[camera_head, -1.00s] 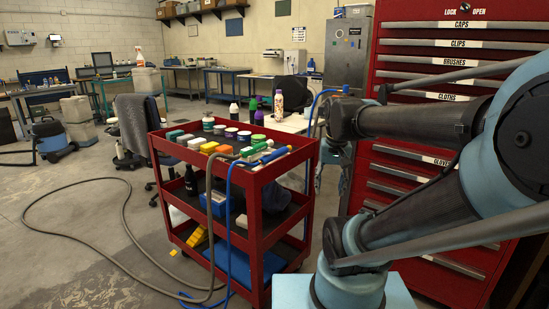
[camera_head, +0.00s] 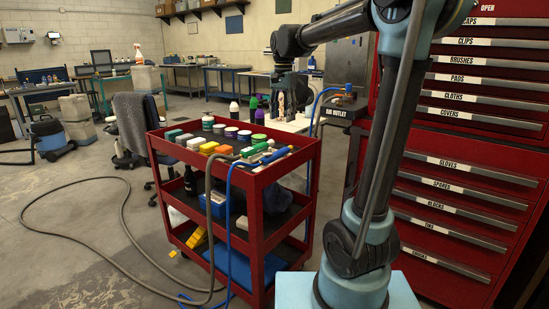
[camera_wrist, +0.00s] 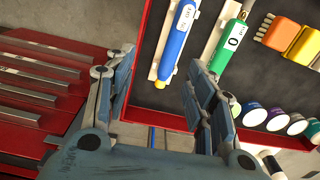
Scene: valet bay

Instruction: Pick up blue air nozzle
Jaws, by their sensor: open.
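The blue air nozzle (camera_head: 274,156) lies on the front right of the red cart's top, with a blue hose running from it over the edge. In the wrist view the blue nozzle (camera_wrist: 178,40), with a white label and a yellow end, lies in a pale holder on a dark surface. A similar green nozzle (camera_wrist: 231,40) lies to its right. My gripper (camera_head: 291,112) is above the cart's right side. In the wrist view my gripper (camera_wrist: 161,65) is open and empty, its fingers apart, with the blue nozzle beyond the gap between them. They do not appear to touch it.
The red cart (camera_head: 258,180) holds several coloured blocks and round pots on its top. A red drawer cabinet (camera_head: 455,150) with long handles stands to the right. A grey hose (camera_head: 110,180) loops over the floor at left. Bottles (camera_head: 257,110) stand behind the cart.

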